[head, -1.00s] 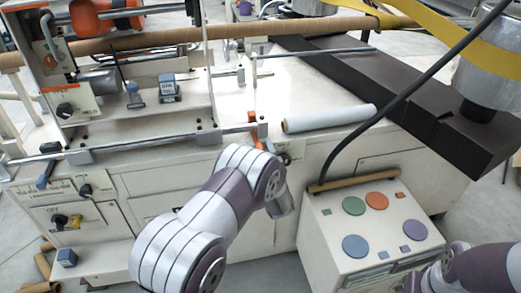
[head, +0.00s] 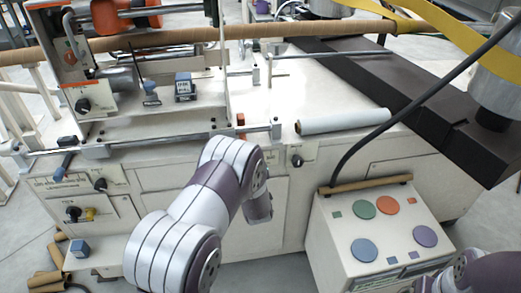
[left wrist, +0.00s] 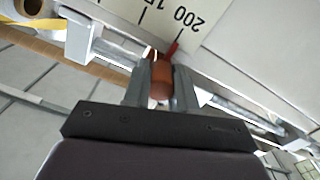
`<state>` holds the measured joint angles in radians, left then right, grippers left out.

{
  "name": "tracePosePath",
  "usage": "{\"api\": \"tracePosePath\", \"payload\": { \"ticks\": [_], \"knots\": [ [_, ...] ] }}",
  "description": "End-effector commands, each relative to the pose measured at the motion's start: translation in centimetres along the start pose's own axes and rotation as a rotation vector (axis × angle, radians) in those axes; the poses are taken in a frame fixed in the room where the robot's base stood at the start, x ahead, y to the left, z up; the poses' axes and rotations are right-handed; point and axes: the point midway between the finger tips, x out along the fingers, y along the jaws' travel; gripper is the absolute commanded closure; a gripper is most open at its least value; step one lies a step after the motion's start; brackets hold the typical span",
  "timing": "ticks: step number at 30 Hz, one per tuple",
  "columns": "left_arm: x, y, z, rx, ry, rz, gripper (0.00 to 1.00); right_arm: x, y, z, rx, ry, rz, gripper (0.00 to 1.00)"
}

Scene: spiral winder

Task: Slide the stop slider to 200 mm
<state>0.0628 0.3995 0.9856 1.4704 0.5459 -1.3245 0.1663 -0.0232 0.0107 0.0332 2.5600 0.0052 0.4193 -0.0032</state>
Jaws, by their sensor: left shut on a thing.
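The orange stop slider (head: 240,119) sits on the metal rail along the machine's front edge in the head view, left of the rail's right end bracket. In the left wrist view the orange-brown slider (left wrist: 160,82) is between the two fingers of my left gripper (left wrist: 160,88), which is shut on it. A red pointer (left wrist: 172,48) beside the slider lies close to the "200" on the white scale (left wrist: 205,25). The exact alignment with a tick is hard to tell. In the head view my left arm hides most of its gripper. My right gripper is out of view.
A white roll (head: 345,121) lies on the machine top right of the slider. A control box (head: 345,255) with coloured buttons stands at the lower right. Another bracket (left wrist: 78,40) is on the rail in the wrist view. Cardboard tubes (head: 45,278) lie at lower left.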

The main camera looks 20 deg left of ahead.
Motion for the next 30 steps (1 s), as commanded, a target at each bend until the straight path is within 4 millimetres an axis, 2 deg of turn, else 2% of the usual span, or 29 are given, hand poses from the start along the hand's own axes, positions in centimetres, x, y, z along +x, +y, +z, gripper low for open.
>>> {"api": "tracePosePath", "payload": {
  "ticks": [8,9,11,12,19,22,26,30],
  "knots": [
    [0.0,-0.4,-0.2,-0.002,0.003,-0.006,1.00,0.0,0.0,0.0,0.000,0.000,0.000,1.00],
    [0.0,-0.5,-0.2,-0.001,0.004,-0.006,0.70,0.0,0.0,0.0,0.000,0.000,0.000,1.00],
    [0.0,-0.5,-0.2,-0.001,0.003,-0.007,0.51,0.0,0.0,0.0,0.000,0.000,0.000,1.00],
    [0.0,-0.4,-0.1,-0.001,0.003,-0.006,0.48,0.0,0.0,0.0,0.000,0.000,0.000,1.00],
    [0.0,-0.4,-0.1,-0.001,0.002,-0.004,0.48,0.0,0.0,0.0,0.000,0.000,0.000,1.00],
    [-0.7,-0.3,-0.1,0.000,0.000,-0.004,0.48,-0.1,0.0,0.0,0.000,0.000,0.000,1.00],
    [-3.5,-0.2,-0.1,0.000,-0.002,-0.002,0.48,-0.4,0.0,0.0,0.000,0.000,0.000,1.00],
    [-7.5,-0.3,-0.2,0.001,-0.001,-0.001,0.48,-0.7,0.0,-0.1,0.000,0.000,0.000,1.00]
  ]
}}
